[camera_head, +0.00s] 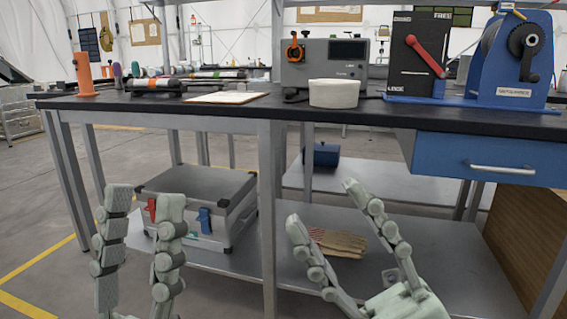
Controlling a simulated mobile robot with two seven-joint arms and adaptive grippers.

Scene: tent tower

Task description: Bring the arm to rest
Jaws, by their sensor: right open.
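My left gripper (144,195) is at the lower left, its two pale green fingers pointing up with a clear gap between them. It is open, and nothing shows held in it. My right gripper (322,202) is at the lower middle, its fingers spread wide in a V. It is open and empty. Both grippers show in front of the workbench, below the level of its dark top (225,107), and neither is seen touching anything.
A grey case (190,185) and gloves (338,242) lie on the lower shelf (250,265). A blue drawer (490,155) hangs under the top at right. On top stand a white bowl (334,94), a grey instrument (325,62), a black lever box (420,50) and a blue winch (512,60).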

